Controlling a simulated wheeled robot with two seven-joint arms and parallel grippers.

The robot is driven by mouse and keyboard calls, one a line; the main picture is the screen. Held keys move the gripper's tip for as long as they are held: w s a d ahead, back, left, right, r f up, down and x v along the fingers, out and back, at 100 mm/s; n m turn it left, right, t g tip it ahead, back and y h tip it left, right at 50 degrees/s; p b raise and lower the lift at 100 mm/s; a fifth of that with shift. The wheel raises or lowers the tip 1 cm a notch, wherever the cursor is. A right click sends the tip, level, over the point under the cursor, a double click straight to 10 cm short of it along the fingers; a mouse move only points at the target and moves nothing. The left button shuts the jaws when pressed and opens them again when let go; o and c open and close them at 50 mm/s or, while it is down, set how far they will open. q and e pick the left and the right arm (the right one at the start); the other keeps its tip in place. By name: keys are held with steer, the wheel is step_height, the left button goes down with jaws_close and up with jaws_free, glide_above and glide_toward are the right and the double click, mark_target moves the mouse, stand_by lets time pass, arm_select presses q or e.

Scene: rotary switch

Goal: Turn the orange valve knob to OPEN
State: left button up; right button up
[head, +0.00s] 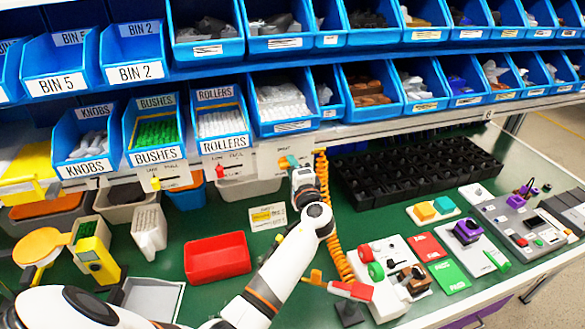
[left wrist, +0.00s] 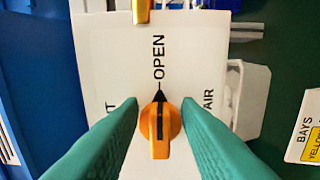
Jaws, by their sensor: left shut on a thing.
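The orange valve knob (left wrist: 160,130) sits on a white panel (left wrist: 195,45), seen close up in the left wrist view. The dark line on the knob runs upright in that view, in line with a black pointer tip aimed at the word OPEN (left wrist: 158,58). Labels at the left and right are partly hidden by my fingers. My left gripper (left wrist: 160,118) has its green fingers on both sides of the knob and is shut on it. In the head view, my left gripper (head: 286,162) is at the panel below the shelf, and the knob is mostly hidden.
Blue bins (head: 221,118) line the shelf above. A coiled orange cable (head: 333,225) hangs just right of my left arm. A red tray (head: 217,257) and a black rack (head: 415,165) stand on the green table. Fixtures with coloured parts (head: 470,232) fill the right side.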

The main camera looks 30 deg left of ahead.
arm_select(q)
steer(key=shift+f, duration=0.1)
steer(key=o, duration=0.6)
steer(key=b+v, duration=0.4)
steer(key=v, duration=0.8)
steer(key=shift+s, duration=0.1)
